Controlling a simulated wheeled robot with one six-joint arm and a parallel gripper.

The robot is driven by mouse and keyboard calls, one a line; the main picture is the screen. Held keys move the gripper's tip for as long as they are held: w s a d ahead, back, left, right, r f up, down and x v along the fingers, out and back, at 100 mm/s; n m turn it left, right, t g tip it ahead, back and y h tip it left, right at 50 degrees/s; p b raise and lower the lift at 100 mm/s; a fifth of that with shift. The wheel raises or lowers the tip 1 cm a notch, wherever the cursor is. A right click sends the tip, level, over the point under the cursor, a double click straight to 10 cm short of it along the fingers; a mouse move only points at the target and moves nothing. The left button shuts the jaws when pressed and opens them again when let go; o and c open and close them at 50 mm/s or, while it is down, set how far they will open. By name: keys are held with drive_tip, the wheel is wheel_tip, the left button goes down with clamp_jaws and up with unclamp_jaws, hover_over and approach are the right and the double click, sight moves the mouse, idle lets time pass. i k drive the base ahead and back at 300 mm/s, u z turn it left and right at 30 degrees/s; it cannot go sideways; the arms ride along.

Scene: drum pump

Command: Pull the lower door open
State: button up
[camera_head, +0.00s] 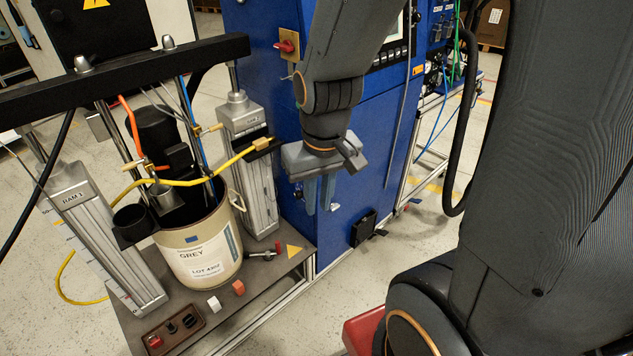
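The blue cabinet (345,155) stands in the middle of the head view. Its lower front, where the lower door would be, looks flush, and I see no open gap. My gripper (319,198) hangs in front of this lower front with its fingers pointing down. Two finger shapes show close together, but the gap between them is unclear. Nothing is visible between them. A small light fitting (335,207) shows just right of the fingertips. Whether the gripper touches the cabinet cannot be told. A door handle may be hidden behind it.
Left of the gripper stands a drum pump with a cream drum (203,250), ram columns (250,165) and hoses on a dark platform (215,310). A black fitting (363,228) sits low on the cabinet.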

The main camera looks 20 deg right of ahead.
sight(374, 121)
drive_tip(key=u, duration=0.05)
drive_tip(key=i, duration=0.15)
drive_tip(key=z, duration=1.1)
